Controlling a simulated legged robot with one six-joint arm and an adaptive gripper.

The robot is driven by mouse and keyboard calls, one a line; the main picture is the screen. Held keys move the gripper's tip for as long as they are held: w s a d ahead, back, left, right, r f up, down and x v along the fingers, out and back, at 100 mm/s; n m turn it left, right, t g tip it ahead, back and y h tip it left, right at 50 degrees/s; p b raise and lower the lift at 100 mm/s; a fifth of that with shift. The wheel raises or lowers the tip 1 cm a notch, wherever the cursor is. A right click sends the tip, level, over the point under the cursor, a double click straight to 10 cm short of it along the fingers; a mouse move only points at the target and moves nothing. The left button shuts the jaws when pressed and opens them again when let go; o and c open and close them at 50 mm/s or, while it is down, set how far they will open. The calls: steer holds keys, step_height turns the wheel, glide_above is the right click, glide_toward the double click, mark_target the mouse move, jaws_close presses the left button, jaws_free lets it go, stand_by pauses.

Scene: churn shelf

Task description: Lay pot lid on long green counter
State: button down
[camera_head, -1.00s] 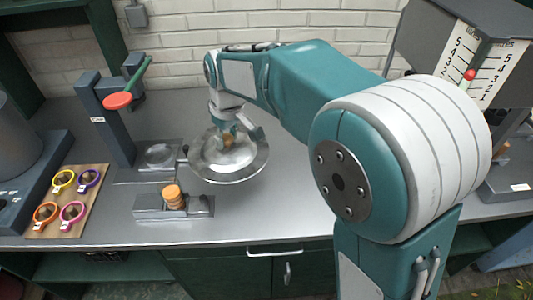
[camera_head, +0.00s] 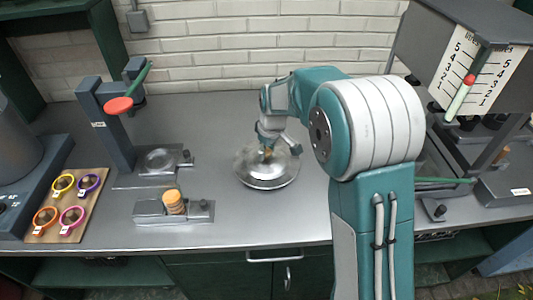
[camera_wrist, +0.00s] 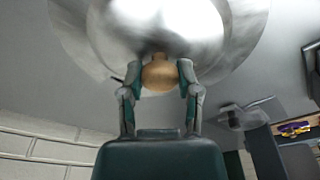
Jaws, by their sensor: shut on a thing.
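The pot lid (camera_head: 262,177) is a round shiny metal disc with a wooden knob. My gripper (camera_head: 268,150) is above its middle, shut on the knob. In the wrist view my gripper's two fingers (camera_wrist: 160,78) press on both sides of the knob (camera_wrist: 160,71), and the lid (camera_wrist: 215,35) spreads beyond it. The lid looks level, at or just above the counter (camera_head: 225,120); I cannot tell whether it touches. The counter is long, with a grey top over dark green cabinet fronts.
A stand with a red-ended green lever (camera_head: 119,105) is at left. A block with a wooden cylinder (camera_head: 174,202) lies left of the lid. A board with coloured rings (camera_head: 67,205) is farther left. A gauge machine (camera_head: 475,75) is at right. Grey counter around the lid is clear.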

mark_target(272, 161)
steer(key=shift+f, duration=0.5)
steer(key=shift+c, duration=1.5)
jaws_free()
steer(key=shift+f, duration=0.1)
step_height(272, 161, up, 12)
steer(key=s+d, duration=0.1)
steer(key=shift+s+d, duration=0.15)
steer(key=shift+s, duration=0.05)
steer(key=s+d+r+m+t, duration=0.1)
steer(key=s+d+m, duration=0.2)
steer(key=s, duration=0.6)
steer(key=s+d+r+m+t, duration=0.2)
steer(key=s+d+m, duration=0.1)
steer(key=s, duration=0.7)
steer(key=s+d+r+m+t+h, duration=0.1)
steer(key=s+d+r+m, duration=0.1)
steer(key=s, duration=0.7)
steer(key=shift+s+d+m, duration=0.35)
steer(key=shift+d+m, duration=0.15)
steer(key=shift+d, duration=0.45)
